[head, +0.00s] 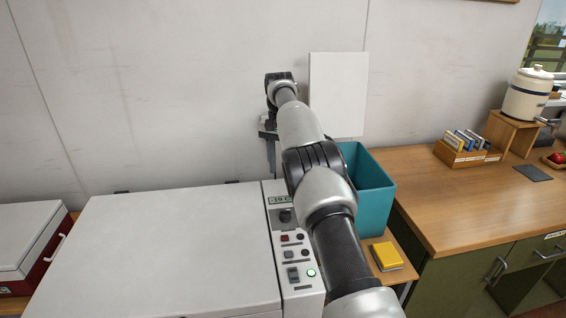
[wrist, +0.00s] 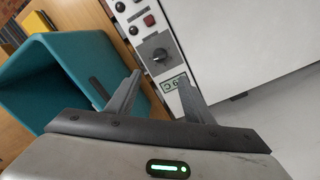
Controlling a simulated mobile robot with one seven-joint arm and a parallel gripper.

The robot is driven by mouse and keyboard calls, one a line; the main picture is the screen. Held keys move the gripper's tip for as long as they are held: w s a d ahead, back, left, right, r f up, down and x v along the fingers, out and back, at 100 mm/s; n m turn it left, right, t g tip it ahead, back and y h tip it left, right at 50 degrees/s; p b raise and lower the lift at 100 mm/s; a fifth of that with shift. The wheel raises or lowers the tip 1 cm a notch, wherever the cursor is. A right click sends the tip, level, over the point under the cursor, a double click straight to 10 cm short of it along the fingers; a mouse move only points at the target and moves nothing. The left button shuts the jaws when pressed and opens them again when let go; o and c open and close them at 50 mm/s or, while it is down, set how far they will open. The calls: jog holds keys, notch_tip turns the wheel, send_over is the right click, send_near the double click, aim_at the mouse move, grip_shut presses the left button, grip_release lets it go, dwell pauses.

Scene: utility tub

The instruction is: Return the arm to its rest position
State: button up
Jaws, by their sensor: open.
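My arm reaches forward over the white machine's control panel. My gripper (head: 270,150) is at its far end, in front of the wall, with the fingers pointing down. In the wrist view my gripper (wrist: 160,78) is open, with nothing between its two fingers. The fingers appear above the control panel, near its dial and small display. The teal tub (head: 374,208) stands to the right of the machine, partly hidden by my arm. The tub also shows at left in the wrist view (wrist: 108,48), apparently beside the gripper; whether they touch is unclear.
The white machine (head: 160,255) with its closed lid and control panel (head: 304,262) fills the front left. A yellow block (head: 386,256) lies in front of the tub. A wooden counter (head: 430,200) bears a card box (head: 462,152) and crock (head: 527,95). A white board (head: 340,95) is behind.

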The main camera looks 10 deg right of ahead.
jog(key=shift+r, duration=0.1)
jog(key=s+d+r+n+t+p, duration=0.1)
jog(key=s+r, duration=0.7)
jog(key=r, duration=0.4)
jog(key=s+d+r+n+t+p, duration=0.1)
jog(key=s+r+n+t, duration=0.1)
jog(key=s+r, duration=0.8)
jog(key=s+f+n+t+p, duration=0.1)
jog(key=s+n, duration=0.1)
jog(key=s, duration=1.1)
jog(key=s+a+f+n+t+p, duration=0.1)
jog(key=s+f+n, duration=0.1)
jog(key=s, duration=1.1)
jog(key=shift+a+f+t, duration=0.2)
jog(key=shift+a+t, duration=0.1)
jog(key=shift+t, duration=0.1)
